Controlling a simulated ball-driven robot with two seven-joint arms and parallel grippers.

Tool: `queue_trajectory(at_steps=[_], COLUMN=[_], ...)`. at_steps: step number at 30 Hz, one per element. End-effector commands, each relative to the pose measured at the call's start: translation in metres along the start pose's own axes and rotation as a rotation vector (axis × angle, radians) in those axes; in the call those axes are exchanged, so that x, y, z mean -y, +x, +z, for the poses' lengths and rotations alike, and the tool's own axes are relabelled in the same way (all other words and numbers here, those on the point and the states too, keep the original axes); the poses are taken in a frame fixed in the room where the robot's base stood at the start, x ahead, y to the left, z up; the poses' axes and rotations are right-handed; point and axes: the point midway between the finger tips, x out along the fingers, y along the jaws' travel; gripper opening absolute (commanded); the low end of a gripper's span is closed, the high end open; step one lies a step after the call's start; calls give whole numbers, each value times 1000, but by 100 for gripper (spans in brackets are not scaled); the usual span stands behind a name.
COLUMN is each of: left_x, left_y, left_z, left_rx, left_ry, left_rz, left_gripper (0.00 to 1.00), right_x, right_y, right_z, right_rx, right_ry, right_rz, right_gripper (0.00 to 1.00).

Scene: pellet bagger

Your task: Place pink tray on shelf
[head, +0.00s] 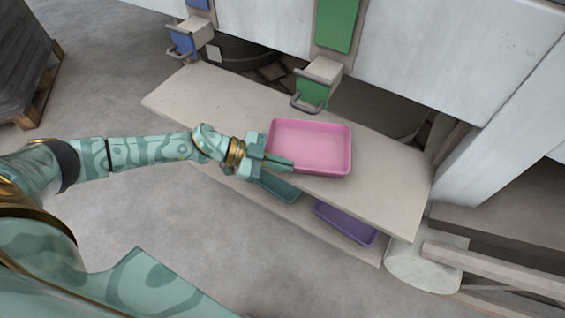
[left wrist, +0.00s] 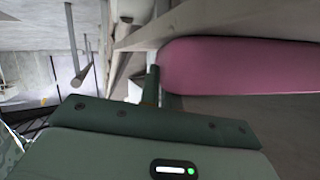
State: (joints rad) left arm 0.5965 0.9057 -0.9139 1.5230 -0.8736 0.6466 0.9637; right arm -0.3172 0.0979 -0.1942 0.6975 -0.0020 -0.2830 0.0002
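The pink tray (head: 312,146) is a shallow rectangular tray. It lies upright on the upper pale shelf (head: 225,100), near the front edge, and looks empty. My left gripper (head: 283,163) is at the tray's front left corner, with its fingers overlapping that corner in the head view. In the left wrist view, the tray's pink side (left wrist: 240,66) is right beside the fingers (left wrist: 162,88). Whether the fingers pinch the tray's rim or only lie against it cannot be told. My right gripper is not in view.
A teal tray (head: 279,187) and a purple tray (head: 345,222) lie on a lower shelf. A green-fronted outlet with a handle (head: 312,90) hangs just above the pink tray. A blue-fronted outlet (head: 183,43) is farther left. The upper shelf's left part is clear.

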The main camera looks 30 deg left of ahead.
Motion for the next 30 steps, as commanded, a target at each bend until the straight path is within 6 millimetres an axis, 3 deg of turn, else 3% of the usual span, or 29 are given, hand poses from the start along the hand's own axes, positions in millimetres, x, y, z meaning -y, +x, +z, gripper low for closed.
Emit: queue_trajectory(at_steps=[1,3,14,24,30], left_x=[0,0,1,1,1], left_y=[1,0,-4,-79,-112], left_z=[1,1,-4,-5,-4], left_rx=[0,0,1,4,1], left_ry=[-1,-1,0,0,-1], left_rz=[0,0,0,-1,-1], left_gripper=[10,26,26,26,26], right_x=[0,0,-1,7,18], right_y=[0,0,-2,-17,-22], right_z=[0,0,-1,3,-4], right_rx=[0,0,-3,-24,-39], right_ry=[-1,0,2,34,39], right_rz=[0,0,2,-8,-21], right_gripper=[36,36,36,36,36])
